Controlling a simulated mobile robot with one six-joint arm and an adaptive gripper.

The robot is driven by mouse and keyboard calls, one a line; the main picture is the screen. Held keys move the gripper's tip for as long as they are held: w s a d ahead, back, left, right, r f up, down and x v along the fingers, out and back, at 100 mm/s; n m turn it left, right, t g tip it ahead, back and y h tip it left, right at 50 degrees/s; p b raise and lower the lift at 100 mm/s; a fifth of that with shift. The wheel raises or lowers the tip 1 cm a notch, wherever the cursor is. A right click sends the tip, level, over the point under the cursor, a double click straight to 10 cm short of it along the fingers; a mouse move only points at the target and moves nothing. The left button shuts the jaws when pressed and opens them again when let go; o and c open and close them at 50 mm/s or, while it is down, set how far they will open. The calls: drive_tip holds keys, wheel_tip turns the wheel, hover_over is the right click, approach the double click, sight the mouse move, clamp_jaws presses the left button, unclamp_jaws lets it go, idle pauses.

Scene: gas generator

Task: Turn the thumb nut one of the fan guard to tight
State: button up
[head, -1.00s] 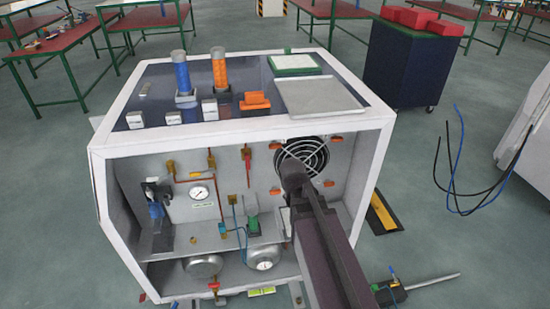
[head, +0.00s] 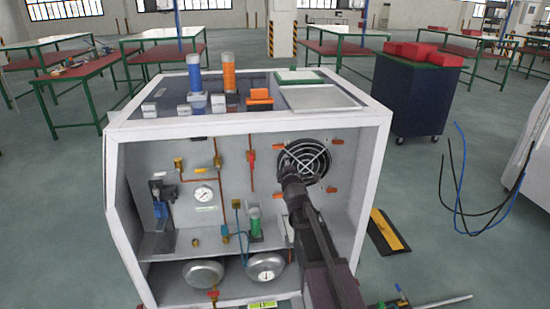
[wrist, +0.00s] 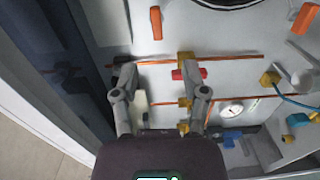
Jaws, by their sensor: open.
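The round black fan guard (head: 303,160) is on the upper right of the cabinet's back panel. Orange thumb nuts sit around it, at upper left (head: 280,146), upper right (head: 335,141), lower right (head: 332,190) and lower left (head: 275,192). I cannot tell which is thumb nut one. My gripper (head: 291,178) overlaps the guard's lower left edge in the head view. In the wrist view my gripper (wrist: 163,84) is open, with nothing seen between its fingers. There, one orange nut (wrist: 156,22) lies beyond the fingertips, apart from them, and another (wrist: 305,17) is at upper right.
The white cabinet frame (head: 376,180) surrounds the panel. A red-handled valve (wrist: 190,74) on an orange pipe shows near the right finger in the wrist view. A pressure gauge (head: 203,194) and green-bodied part (head: 255,222) sit left of my arm. A blue cart (head: 415,98) stands behind.

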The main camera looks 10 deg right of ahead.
sight(279, 148)
drive_tip(key=shift+r+n, duration=0.1)
drive_tip(key=shift+n, duration=0.2)
drive_tip(key=shift+s+a, duration=0.1)
drive_tip(key=w, duration=1.4)
clamp_jaws()
idle(0.3)
